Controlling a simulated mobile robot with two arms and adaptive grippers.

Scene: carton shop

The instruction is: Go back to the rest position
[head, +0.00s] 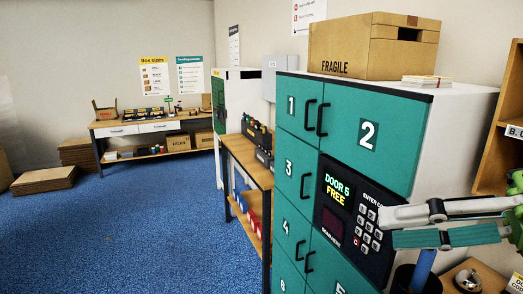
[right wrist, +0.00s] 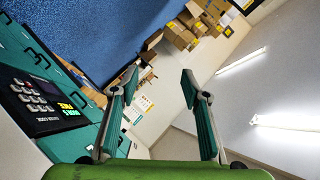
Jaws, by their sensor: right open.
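My right gripper (head: 389,229) comes in from the right edge of the head view, in front of the locker's white side and close to its keypad panel. Its grey and teal fingers point left. In the right wrist view my right gripper (right wrist: 161,78) has its two fingers spread wide with nothing between them. Whether a finger touches the locker cannot be told. My left gripper is in neither view.
The teal locker (head: 365,158) with numbered doors stands close; its keypad panel (head: 351,218) reads "DOOR 5 FREE". A FRAGILE carton (head: 362,52) lies on top. A wooden shelf table (head: 238,154) stands left of it.

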